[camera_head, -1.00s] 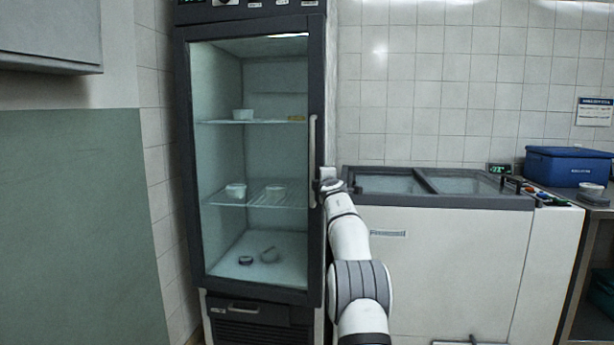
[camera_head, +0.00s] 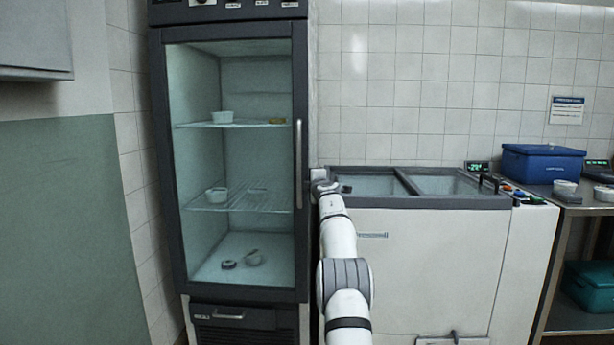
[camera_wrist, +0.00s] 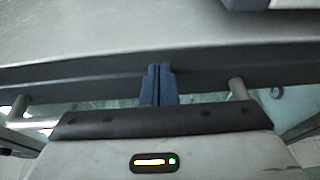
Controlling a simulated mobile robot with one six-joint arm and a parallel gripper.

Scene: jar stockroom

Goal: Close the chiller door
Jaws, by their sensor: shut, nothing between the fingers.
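The chiller is a tall dark-framed cabinet with a glass door (camera_head: 301,245) and a vertical metal handle (camera_head: 298,165). The door looks flush with the cabinet front, with no clear gap along its edges in the head view. My gripper (camera_head: 319,182) is just right of the door's handle-side edge, at about the handle's lower part. In the wrist view, the blue fingers (camera_wrist: 158,85) are together and empty. Their tips lie over a dark frame band (camera_wrist: 80,72); I cannot tell whether they touch it. Part of the band is hidden behind the gripper body.
A chest freezer (camera_head: 440,265) stands right of the chiller, under my arm. A green panel (camera_head: 65,230) is at left. Small containers stand inside the chiller.

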